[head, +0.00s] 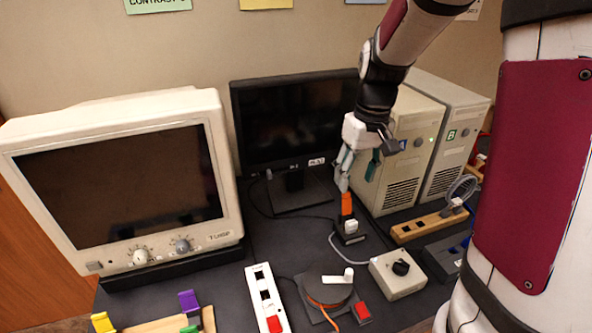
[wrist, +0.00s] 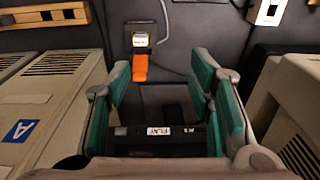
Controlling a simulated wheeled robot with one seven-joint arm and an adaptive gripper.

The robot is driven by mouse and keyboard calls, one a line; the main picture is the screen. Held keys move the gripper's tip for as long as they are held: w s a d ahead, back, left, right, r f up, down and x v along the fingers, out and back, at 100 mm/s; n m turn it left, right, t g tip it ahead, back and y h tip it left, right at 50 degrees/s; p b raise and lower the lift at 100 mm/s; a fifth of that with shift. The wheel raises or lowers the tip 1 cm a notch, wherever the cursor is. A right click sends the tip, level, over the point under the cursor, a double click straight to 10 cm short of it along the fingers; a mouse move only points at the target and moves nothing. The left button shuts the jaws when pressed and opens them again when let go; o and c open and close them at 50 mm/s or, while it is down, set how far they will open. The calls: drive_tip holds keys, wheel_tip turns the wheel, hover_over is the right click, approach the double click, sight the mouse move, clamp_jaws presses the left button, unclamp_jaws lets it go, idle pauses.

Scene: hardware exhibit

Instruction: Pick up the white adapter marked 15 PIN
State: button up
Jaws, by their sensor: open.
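A small white piece (head: 351,226), apparently the adapter, sits on a small dark stand (head: 350,239) on the grey table. It also shows at the top of the wrist view (wrist: 140,40), with small dark print that I cannot read. An orange part (head: 347,203) stands just behind it; in the wrist view the orange part (wrist: 140,68) is directly below the white piece. My gripper (head: 357,174) is open and empty, above and behind the stand. In the wrist view its green-padded fingers (wrist: 162,78) are spread, with the adapter beyond their tips.
A dark flat monitor (head: 290,125) is behind, left of my gripper; two beige computer towers (head: 412,150) stand right. A CRT monitor (head: 120,185) is at left. A white switch box (head: 398,274), an orange-corded disc (head: 325,290) and a white strip (head: 265,298) lie in front.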

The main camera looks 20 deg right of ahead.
drive_tip(key=g, duration=0.1)
approach(352, 222)
wheel_tip(352, 222, down, 4)
drive_tip(key=shift+d+r+b, duration=0.1)
drive_tip(key=shift+b, duration=0.5)
drive_tip(key=shift+a+f, duration=0.15)
drive_tip(key=shift+f, duration=1.3)
drive_tip(key=shift+a+f, duration=0.1)
drive_tip(key=shift+f, duration=1.4)
clamp_jaws()
